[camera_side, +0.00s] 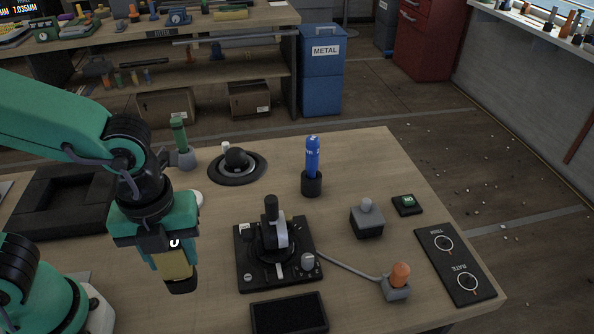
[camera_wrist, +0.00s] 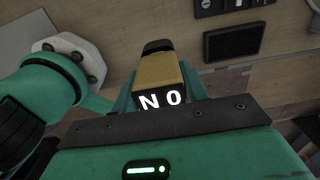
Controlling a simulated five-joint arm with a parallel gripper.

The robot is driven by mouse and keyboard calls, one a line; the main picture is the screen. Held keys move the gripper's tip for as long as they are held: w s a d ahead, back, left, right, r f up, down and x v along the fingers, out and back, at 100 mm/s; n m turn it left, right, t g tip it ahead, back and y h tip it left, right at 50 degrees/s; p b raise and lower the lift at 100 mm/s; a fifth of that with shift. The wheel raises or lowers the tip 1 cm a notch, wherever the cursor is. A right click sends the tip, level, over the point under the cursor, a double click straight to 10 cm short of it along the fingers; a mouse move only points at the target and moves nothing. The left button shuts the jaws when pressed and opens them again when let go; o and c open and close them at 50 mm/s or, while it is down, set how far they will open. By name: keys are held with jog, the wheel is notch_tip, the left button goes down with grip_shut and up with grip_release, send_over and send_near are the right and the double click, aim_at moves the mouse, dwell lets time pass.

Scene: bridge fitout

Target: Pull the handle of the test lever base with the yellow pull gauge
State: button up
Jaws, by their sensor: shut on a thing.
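The yellow pull gauge (camera_side: 175,265) is held in my gripper (camera_side: 160,247), which is shut on it between teal jaws. Its dark end points down, over the left part of the bench. In the wrist view the gauge (camera_wrist: 161,76) shows a display reading "N 0". My gripper (camera_wrist: 160,95) is around it there. The test lever base (camera_side: 246,274), a black plate, sits to the right of the gauge, apart from it. Its dark handle (camera_side: 271,208) stands upright with a light grey part beside it. Only an edge of the base (camera_wrist: 207,8) shows in the wrist view.
A dark pad (camera_side: 289,312) lies in front of the base. A blue cylinder (camera_side: 312,157) in a black holder and a round black fixture (camera_side: 237,165) stand behind. To the right are a grey box (camera_side: 366,222), an orange knob (camera_side: 400,274) and a two-dial panel (camera_side: 455,265).

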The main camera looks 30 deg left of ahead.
jog(key=shift+w, duration=0.1)
dwell(0.3)
jog(key=shift+w+d+r, duration=0.3)
jog(key=shift+w+r, duration=0.1)
jog(key=shift+w, duration=0.1)
jog(key=w+d+r, duration=0.2)
jog(key=w+r, duration=0.3)
jog(key=w, duration=0.4)
jog(key=w+d+r, duration=0.1)
jog(key=w+r, duration=0.5)
jog(key=w, duration=0.3)
jog(key=shift+d, duration=0.35)
jog(key=shift+w+f, duration=0.1)
jog(key=shift+f, duration=0.1)
jog(key=shift+f, duration=2.55)
jog(key=shift+f, duration=1.55)
